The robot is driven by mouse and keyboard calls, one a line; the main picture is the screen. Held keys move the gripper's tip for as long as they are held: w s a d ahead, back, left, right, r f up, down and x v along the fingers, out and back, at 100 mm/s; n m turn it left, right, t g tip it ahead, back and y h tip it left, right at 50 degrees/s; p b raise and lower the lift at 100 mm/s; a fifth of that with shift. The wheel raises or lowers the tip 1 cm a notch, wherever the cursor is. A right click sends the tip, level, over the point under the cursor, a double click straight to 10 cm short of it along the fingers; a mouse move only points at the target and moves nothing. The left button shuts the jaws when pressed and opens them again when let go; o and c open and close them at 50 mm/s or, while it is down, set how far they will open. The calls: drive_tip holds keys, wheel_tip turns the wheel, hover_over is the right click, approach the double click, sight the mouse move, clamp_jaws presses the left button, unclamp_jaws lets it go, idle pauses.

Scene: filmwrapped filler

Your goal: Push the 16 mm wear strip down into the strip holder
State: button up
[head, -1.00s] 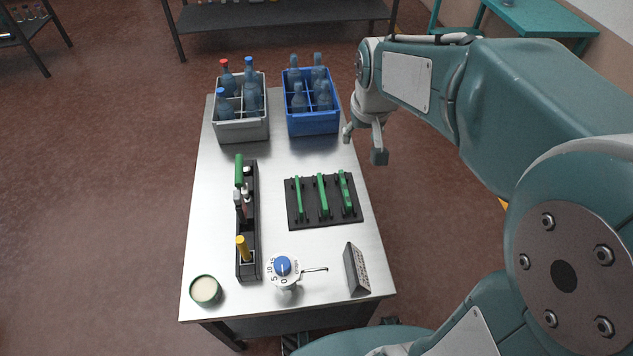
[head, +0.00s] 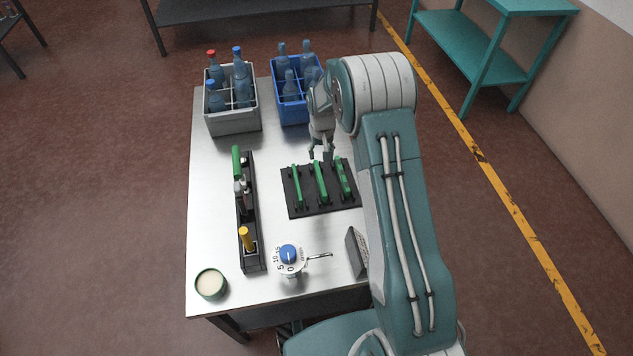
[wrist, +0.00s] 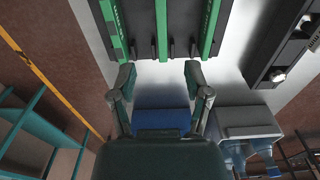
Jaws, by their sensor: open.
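Three green strips stand side by side in the black strip holder (head: 309,197) on the steel table: a left one (head: 297,186), a middle one (head: 321,182) and a right one (head: 343,177). I cannot tell which is the 16 mm strip or how deep each sits. My gripper (head: 321,154) is at the far edge of the holder, near the middle strip's far end. In the wrist view my gripper (wrist: 160,75) is open and empty, its fingertips apart, with the middle strip (wrist: 161,28) running up from between them. The strips' other ends are cut off there.
A grey crate (head: 233,122) and a blue crate (head: 293,113) with bottles stand at the back, the blue one close to my gripper. A long black tray (head: 249,205) is left. A blue-knobbed dial (head: 289,254), a round tin (head: 210,283) and a dark block (head: 357,252) are in front.

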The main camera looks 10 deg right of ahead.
sight(320, 177)
drive_tip(key=f, duration=0.3)
drive_tip(key=shift+w+a+f, duration=0.2)
drive_tip(key=shift+a+f, duration=0.1)
drive_tip(key=shift+f, duration=0.05)
drive_tip(key=f, duration=0.4)
drive_tip(key=shift+d+f, duration=0.2)
drive_tip(key=shift+f, duration=0.15)
wheel_tip(320, 177, down, 6)
drive_tip(key=shift+s+r, duration=0.1)
clamp_jaws()
